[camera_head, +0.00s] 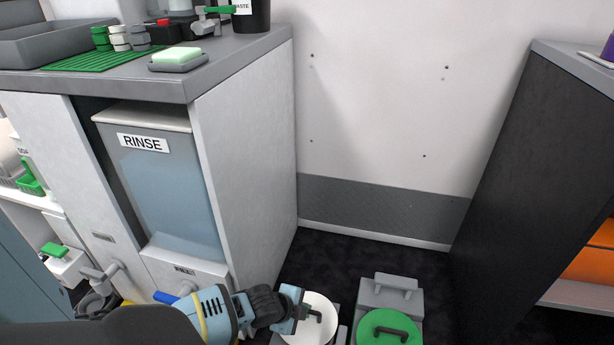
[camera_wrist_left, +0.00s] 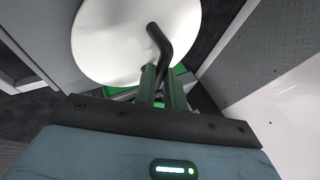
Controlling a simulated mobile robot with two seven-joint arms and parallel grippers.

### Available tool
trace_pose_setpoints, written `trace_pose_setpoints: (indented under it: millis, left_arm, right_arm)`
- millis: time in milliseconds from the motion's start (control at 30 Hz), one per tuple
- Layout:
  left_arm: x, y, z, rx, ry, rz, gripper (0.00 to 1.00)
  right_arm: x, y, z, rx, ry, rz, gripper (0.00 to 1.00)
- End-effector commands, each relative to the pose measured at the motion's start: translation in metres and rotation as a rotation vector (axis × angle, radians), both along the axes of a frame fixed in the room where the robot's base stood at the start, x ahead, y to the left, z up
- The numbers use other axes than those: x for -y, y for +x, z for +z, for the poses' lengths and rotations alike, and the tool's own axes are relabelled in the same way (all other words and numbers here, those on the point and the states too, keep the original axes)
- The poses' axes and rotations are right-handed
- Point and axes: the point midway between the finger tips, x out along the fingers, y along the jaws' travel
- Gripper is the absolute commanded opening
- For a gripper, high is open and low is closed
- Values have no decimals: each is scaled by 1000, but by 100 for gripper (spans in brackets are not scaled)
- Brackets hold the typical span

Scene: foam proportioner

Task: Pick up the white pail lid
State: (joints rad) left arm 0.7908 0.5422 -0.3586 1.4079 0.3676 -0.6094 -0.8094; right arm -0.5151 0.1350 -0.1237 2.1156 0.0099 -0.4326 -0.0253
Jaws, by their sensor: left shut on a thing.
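The white pail lid (camera_head: 307,325) is a round white disc with a dark handle, low at the bottom middle of the head view. In the left wrist view the lid (camera_wrist_left: 110,45) fills the upper middle, with its dark bent handle (camera_wrist_left: 160,48) running down to my fingers. My left gripper (camera_head: 299,309) is at the lid's handle and shut on it. In the left wrist view the gripper's fingertips (camera_wrist_left: 158,78) close around the lower end of the handle. I cannot tell whether the lid is raised off its pail. My right gripper is not in view.
A green lid (camera_head: 375,328) with a dark handle is to the right, in front of a grey container (camera_head: 391,296). The white cabinet with the RINSE tank (camera_head: 165,185) stands left. A dark shelf unit (camera_head: 510,170) stands right. Dark floor (camera_head: 340,262) is clear behind the lids.

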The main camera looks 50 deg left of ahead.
Motion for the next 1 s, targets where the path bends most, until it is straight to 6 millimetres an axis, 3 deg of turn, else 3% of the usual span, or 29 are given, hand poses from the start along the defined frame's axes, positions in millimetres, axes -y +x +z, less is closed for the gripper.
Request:
trace_pose_setpoints:
  millis: [1000]
  left_arm:
    - [0,-2,-2,-5,2,0,0]
  right_arm:
    - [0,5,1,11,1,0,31]
